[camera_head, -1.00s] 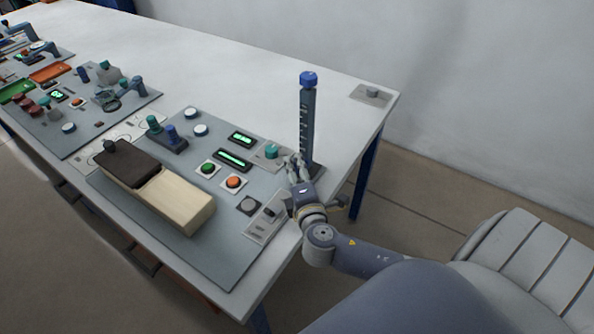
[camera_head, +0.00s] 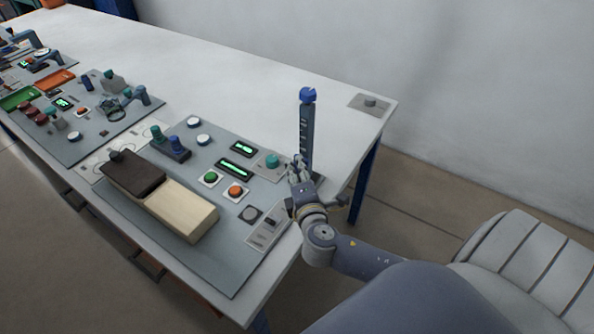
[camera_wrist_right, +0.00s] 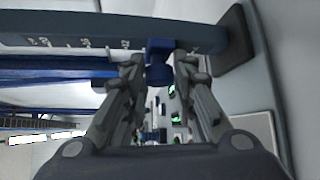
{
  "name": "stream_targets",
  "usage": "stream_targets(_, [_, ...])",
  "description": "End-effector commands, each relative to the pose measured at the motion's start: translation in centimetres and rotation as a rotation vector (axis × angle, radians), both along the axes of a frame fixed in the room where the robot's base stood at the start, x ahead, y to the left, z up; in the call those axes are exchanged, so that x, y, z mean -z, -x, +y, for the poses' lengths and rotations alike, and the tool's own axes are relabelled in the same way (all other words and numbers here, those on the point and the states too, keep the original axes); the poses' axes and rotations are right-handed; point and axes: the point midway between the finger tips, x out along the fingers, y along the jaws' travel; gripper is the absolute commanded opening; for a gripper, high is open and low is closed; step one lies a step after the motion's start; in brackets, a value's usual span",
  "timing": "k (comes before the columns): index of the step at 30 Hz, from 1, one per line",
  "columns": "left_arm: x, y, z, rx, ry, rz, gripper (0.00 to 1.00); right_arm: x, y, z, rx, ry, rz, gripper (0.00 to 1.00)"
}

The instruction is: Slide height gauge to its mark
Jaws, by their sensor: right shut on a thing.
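The height gauge (camera_head: 307,122) is an upright dark post with pale graduation marks and a blue cap, standing near the right end of the table. In the right wrist view its post (camera_wrist_right: 110,32) runs across the top, with a dark base at the right. My right gripper (camera_head: 297,170) is at the lower part of the post. In the right wrist view my right gripper (camera_wrist_right: 158,68) is shut on the blue slider (camera_wrist_right: 160,60) of the gauge. The target mark cannot be told apart. My left gripper is not in view.
A grey panel (camera_head: 222,255) with buttons, green displays and a dark-and-cream block (camera_head: 180,208) lies left of the gauge. A second panel (camera_head: 75,145) with knobs and trays is farther left. The tabletop (camera_head: 230,85) behind is clear. A wall stands behind the table.

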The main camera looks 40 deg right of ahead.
Motion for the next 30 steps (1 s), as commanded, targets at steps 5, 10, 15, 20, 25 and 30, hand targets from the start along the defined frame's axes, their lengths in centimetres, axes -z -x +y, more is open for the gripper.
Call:
stream_targets(5, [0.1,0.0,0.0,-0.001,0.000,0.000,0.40,0.2,0.0,0.0,0.001,0.002,0.004,0.44])
stream_targets(10, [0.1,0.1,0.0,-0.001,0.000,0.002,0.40,0.1,0.0,0.0,0.001,0.001,0.003,0.44])
stream_targets(15, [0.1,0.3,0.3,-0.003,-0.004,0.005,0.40,0.1,0.2,0.0,0.000,0.000,0.003,0.44])
stream_targets(20, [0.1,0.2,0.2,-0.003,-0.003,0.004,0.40,-0.1,1.6,0.7,0.000,-0.002,0.004,0.44])
stream_targets(25, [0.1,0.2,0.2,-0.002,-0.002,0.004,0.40,-0.7,4.7,2.0,0.000,-0.004,0.006,0.44])
stream_targets(30, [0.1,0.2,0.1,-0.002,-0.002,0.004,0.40,-1.3,7.8,3.4,0.000,-0.003,0.007,0.44])
